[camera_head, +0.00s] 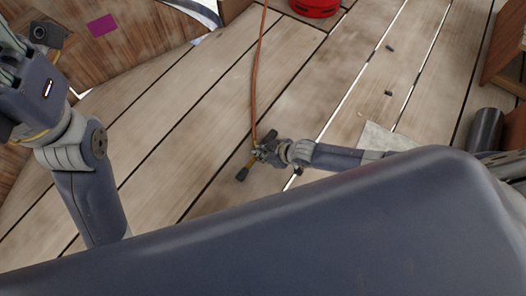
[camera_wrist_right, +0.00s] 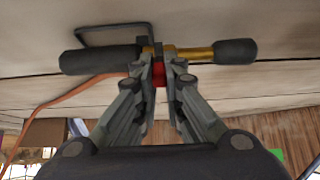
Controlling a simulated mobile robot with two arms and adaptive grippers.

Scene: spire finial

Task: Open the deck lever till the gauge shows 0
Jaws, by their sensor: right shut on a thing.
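A black-and-brass handle (camera_head: 242,174) with an orange hose (camera_head: 256,70) running to it is low over or on the plank deck, near the middle of the head view. In the right wrist view the handle (camera_wrist_right: 195,53) lies crosswise, with a black grip at each end, a thin black loop and a red part (camera_wrist_right: 158,75) at its middle. My right gripper (camera_head: 262,152) is shut on it, its fingertips (camera_wrist_right: 160,82) at the red part. My left gripper (camera_head: 12,62) is at the upper left edge, partly cut off. I cannot tell whether the handle is the deck lever. No gauge is readable.
A red round container (camera_head: 315,5) stands at the top edge. Small dark pieces (camera_head: 389,93) and a pale flat sheet (camera_head: 390,138) lie on the deck to the right. Wooden panels (camera_head: 130,38) border the upper left. Bare planks lie left of the handle.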

